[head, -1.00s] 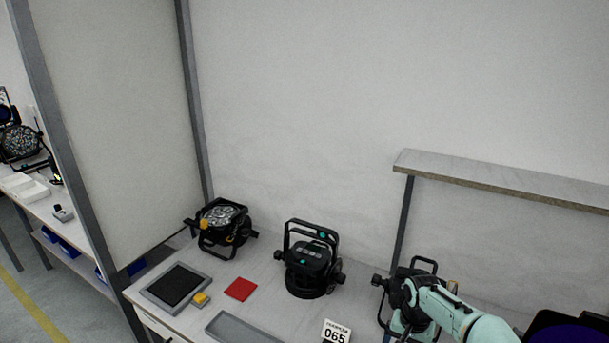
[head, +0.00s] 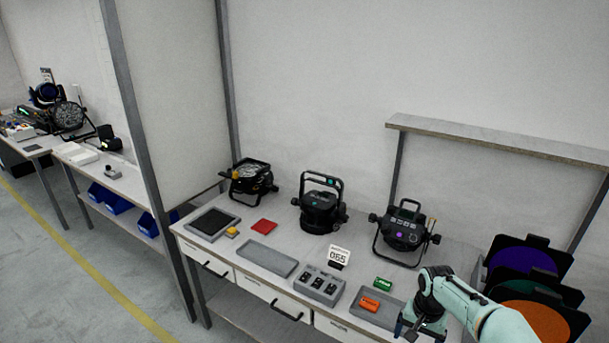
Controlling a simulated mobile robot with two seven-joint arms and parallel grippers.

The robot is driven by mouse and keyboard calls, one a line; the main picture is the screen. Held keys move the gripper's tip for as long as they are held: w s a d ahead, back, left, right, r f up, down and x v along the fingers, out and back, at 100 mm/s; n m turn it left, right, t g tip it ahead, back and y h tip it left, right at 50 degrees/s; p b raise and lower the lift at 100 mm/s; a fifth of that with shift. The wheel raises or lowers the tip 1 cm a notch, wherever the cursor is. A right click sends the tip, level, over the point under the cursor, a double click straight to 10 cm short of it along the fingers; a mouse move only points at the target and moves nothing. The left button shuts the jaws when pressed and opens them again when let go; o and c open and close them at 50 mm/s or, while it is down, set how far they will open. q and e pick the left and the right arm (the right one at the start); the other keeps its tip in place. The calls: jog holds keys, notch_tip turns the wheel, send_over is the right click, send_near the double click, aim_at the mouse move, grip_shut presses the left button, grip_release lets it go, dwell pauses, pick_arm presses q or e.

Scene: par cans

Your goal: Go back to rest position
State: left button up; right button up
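My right arm comes in from the lower right, and my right gripper (head: 408,333) hangs low at the table's front, by the right end of a grey tray (head: 362,318). Its fingers are small and dark, so I cannot tell whether they are open or shut, and I see nothing clearly held. My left gripper is not in view. Three black par cans stand along the back of the table: one on the left (head: 250,186), one in the middle (head: 320,212) and one on the right (head: 402,236). The right one stands apart from my gripper.
The workbench (head: 290,238) also holds a black pad (head: 211,222), a red square (head: 264,227), an empty grey tray (head: 267,260), a grey holder (head: 318,284), a number sign (head: 338,258), and green (head: 383,283) and orange (head: 369,304) pieces. Coloured barn-door lamps (head: 525,262) stand right. A raised shelf (head: 490,140) is behind.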

jog(key=s+a+f+n+y, duration=0.1)
jog(key=s+a+f, duration=0.25)
jog(key=f, duration=0.35)
jog(key=s+a+f+n+y, duration=0.1)
jog(key=s+a+f, duration=0.25)
jog(key=f, duration=0.45)
jog(key=s+a+f+y, duration=0.1)
jog(key=s+a+f, duration=0.2)
jog(key=s+f, duration=0.3)
jog(key=s+a+f, duration=0.3)
jog(key=s, duration=0.5)
jog(key=s+a+f, duration=0.3)
jog(key=s+f, duration=0.1)
jog(key=s, duration=0.5)
jog(key=shift+f+y, duration=0.25)
jog(key=shift+y, duration=0.15)
